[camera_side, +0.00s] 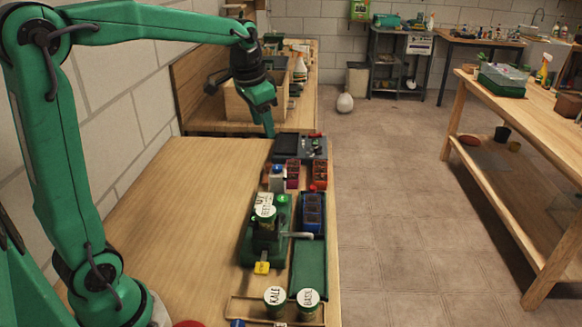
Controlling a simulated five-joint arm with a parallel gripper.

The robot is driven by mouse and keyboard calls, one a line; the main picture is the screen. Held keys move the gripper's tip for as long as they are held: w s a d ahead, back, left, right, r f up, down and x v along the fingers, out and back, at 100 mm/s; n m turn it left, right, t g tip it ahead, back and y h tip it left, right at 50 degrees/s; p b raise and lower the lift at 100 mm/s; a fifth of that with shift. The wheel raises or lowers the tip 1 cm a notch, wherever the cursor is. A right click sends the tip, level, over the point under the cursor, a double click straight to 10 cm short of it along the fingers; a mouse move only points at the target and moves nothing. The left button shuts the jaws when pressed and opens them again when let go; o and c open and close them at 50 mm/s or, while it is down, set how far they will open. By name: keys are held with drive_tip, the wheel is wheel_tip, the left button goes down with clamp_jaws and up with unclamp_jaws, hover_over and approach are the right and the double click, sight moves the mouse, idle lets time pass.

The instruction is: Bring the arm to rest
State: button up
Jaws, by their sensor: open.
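My gripper (268,126) hangs pointing down over the far right part of the wooden bench (175,215). It is open and no object shows between its fingers, though they are seen nearly edge-on. Its tips are left of a dark flat tray (286,145) at the bench's far end. I cannot tell how high they are above the bench top. My green arm reaches from the left across the top of the view to the gripper.
A green device (250,243) with a lever stands at the bench's right, beside a blue tray (312,210) and a green tray (308,268). Jars labelled KALE (274,298) and BASIL (308,298) stand in front. Small reddish pots (320,172) stand behind. The bench's left is clear.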

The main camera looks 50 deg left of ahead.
drive_tip(key=s+d+f+n+t, duration=0.1)
drive_tip(key=s+d, duration=0.3)
drive_tip(key=s, duration=0.5)
drive_tip(key=s+d+f+n+t, duration=0.1)
drive_tip(key=s+d, duration=0.4)
drive_tip(key=s, duration=0.5)
drive_tip(key=shift+s+f+t+h, duration=0.3)
drive_tip(key=shift+f, duration=0.1)
